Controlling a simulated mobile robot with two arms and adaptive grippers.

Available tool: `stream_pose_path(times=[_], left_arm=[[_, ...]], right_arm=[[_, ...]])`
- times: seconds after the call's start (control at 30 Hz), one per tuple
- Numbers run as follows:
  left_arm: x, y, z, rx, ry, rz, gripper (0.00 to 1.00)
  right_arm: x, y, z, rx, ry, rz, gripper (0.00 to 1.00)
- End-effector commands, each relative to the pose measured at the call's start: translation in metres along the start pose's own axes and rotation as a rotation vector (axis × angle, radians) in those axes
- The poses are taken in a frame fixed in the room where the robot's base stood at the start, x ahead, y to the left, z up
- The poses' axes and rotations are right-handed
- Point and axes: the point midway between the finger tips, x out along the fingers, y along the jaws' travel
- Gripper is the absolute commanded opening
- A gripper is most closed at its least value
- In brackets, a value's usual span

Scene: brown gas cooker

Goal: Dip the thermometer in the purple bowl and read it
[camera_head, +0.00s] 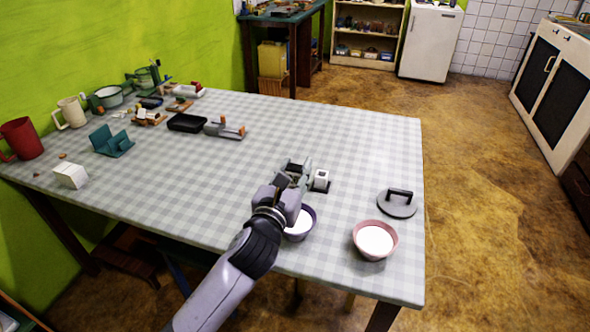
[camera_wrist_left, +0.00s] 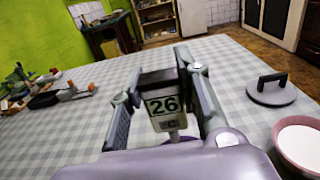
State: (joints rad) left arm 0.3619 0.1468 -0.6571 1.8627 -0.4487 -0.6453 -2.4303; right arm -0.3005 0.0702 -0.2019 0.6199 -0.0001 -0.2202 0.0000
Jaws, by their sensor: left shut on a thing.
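My left gripper (camera_head: 293,172) is shut on the thermometer, at the near side of the table. In the left wrist view the thermometer (camera_wrist_left: 164,104) stands between the fingers, with its display facing the camera and reading 26 C. A pale stem shows below the display, and its lower end is hidden behind the gripper body. The purple bowl (camera_head: 302,226) holds a white liquid and is partly covered by my left wrist. I cannot tell whether the stem touches the liquid. My right gripper is not in view.
A pink bowl (camera_head: 375,239) with white liquid stands right of the purple bowl, near the front edge. A grey lid (camera_head: 397,204) lies behind it. A small white block on a dark base (camera_head: 321,180) is beside the gripper. Several items crowd the table's left; its middle is clear.

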Motion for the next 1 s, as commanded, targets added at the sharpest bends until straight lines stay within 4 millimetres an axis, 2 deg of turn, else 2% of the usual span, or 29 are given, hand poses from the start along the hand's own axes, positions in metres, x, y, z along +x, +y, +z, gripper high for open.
stream_pose_path(times=[0.33, 0.63, 1.0], left_arm=[[0.000, 0.000, 0.000, 0.000, 0.000, 0.000, 0.13], [0.000, 0.000, -0.011, 0.001, 0.000, 0.001, 0.13], [0.000, 0.000, -0.027, 0.000, 0.000, 0.000, 0.13]], right_arm=[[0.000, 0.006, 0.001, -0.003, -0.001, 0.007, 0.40], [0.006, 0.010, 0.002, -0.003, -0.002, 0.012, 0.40], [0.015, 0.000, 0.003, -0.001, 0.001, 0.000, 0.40]])
